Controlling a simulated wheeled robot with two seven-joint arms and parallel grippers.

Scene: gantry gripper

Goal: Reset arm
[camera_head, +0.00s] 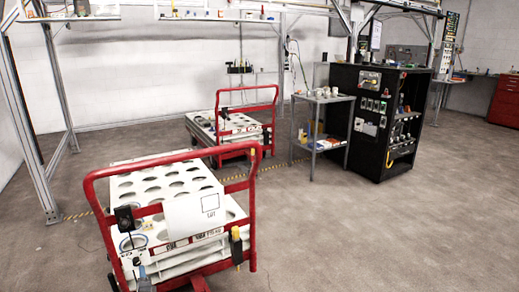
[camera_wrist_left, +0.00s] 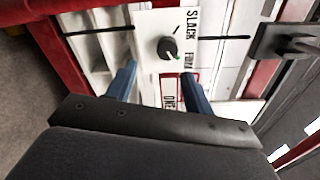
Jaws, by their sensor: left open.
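My left gripper (camera_wrist_left: 160,72) is open, with its two blue fingers spread in the left wrist view. Between and just beyond the fingertips is a dark knob (camera_wrist_left: 168,48) on a white panel (camera_wrist_left: 148,28) marked SLACK and FIRM. Nothing is held between the fingers. I cannot tell how far the fingertips are from the panel. In the head view the left gripper (camera_head: 141,268) shows small and low, at the handle end of the near red cart (camera_head: 257,190). My right gripper is not in view.
The near cart carries a white top (camera_head: 160,172) with round holes. A second red cart (camera_head: 277,115) stands behind. A black cabinet (camera_head: 370,125) and a grey shelf table (camera_head: 322,98) stand right of centre. The floor (camera_head: 400,230) at the right front is clear.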

